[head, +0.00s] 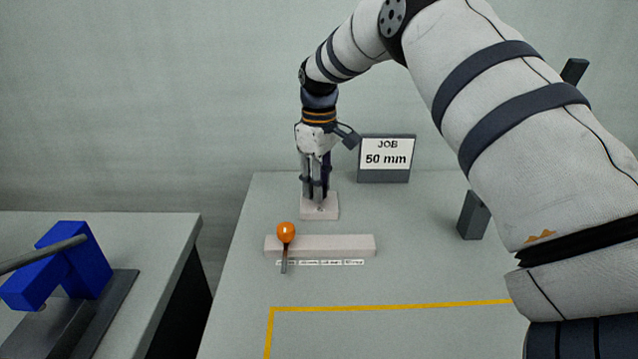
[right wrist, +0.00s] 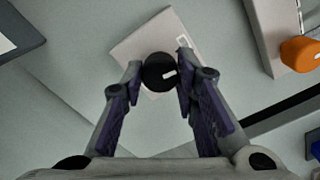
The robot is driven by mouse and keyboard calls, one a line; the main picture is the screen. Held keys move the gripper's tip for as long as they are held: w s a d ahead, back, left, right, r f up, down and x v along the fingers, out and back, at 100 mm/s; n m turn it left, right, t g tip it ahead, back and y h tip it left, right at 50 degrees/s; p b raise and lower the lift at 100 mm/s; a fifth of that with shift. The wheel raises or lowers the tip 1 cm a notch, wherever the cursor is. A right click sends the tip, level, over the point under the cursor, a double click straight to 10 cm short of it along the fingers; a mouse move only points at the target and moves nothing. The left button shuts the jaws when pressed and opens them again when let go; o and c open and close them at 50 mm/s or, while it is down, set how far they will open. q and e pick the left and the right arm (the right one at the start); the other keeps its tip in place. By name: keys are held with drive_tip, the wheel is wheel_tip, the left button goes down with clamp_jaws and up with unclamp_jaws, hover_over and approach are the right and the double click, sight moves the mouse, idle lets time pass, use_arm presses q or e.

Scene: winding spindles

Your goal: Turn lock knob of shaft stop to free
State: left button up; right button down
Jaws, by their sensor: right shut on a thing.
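The lock knob (right wrist: 158,73) is a round black knob with a white mark, on a pale square block (right wrist: 137,45) in the right wrist view. The block (head: 319,212) also shows in the head view, on the table behind the long bar. My right gripper (head: 318,196) points straight down over this block, and its fingers are closed on the knob from two sides. In the head view the fingers hide most of the knob. The white mark points towards the right finger in the right wrist view. My left gripper is not in view.
A long pale bar (head: 335,244) with an orange-balled lever (head: 285,233) and a label strip lies in front of the block. A "JOB 50 mm" sign (head: 386,159) stands behind. A blue stand (head: 75,265) is on the left table. Yellow lines mark the clear table front.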

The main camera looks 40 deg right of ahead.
drive_tip(key=shift+n, duration=0.5)
drive_tip(key=c, duration=1.2)
unclamp_jaws()
drive_tip(key=shift+c, duration=0.2)
wheel_tip(320, 180, up, 12)
